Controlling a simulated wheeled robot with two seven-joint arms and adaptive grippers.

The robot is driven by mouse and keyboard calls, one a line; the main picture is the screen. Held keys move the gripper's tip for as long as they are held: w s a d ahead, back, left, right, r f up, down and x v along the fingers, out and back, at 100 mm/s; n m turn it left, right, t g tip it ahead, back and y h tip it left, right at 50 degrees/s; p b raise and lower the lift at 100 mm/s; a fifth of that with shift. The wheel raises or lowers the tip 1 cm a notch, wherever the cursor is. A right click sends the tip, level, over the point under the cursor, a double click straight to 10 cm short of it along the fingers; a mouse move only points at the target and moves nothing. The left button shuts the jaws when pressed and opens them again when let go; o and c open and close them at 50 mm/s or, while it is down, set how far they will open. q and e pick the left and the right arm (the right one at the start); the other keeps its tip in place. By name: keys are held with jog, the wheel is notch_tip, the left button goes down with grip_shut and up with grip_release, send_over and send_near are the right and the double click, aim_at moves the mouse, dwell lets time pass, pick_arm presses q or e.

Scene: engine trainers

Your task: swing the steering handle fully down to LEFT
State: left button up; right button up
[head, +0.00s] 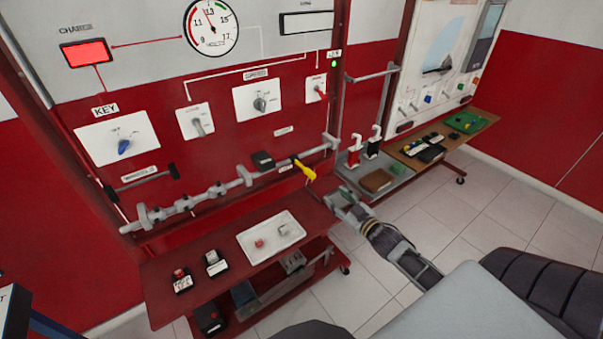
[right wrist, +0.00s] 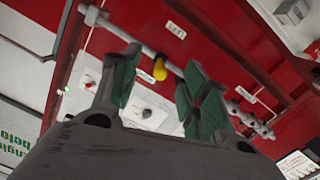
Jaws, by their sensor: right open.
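The steering handle (head: 305,169) is a short yellow lever with a dark base, on the horizontal grey rod low on the red panel. In the head view it points toward lower right. My right gripper (head: 341,198) is open and empty, to the right of and below the handle, apart from it. In the right wrist view the yellow handle (right wrist: 160,69) shows in the gap between the open fingers (right wrist: 160,92), beyond their tips. A small white label (right wrist: 176,30) is near it. My left gripper is not in view.
A red bench (head: 160,265) below the panel carries a white tray (head: 247,243) and small black boxes. A second bench (head: 483,125) stands at the right. Tiled floor (head: 450,215) is clear.

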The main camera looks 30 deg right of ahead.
aim_at(309, 173)
jog(key=shift+w+a+r+m+t+y, duration=0.15)
jog(key=shift+a+r+m+t+y, duration=0.1)
jog(key=shift+a+r, duration=0.35)
jog(key=shift+w+a+r+m+t+y, duration=0.1)
jog(key=shift+a+r+m+t+y, duration=0.25)
jog(key=shift+r, duration=0.45)
jog(key=shift+w, duration=0.25)
jog(key=shift+w+a+p, duration=0.2)
jog(key=shift+w+p, duration=0.05)
jog(key=shift+w, duration=1.95)
jog(key=shift+w+a+p, duration=0.2)
jog(key=shift+w+a, duration=0.05)
jog(key=shift+w, duration=2)
jog(key=shift+w+a+p, duration=0.2)
jog(key=shift+w+p, duration=0.05)
jog(key=shift+w, duration=1.95)
grip_shut()
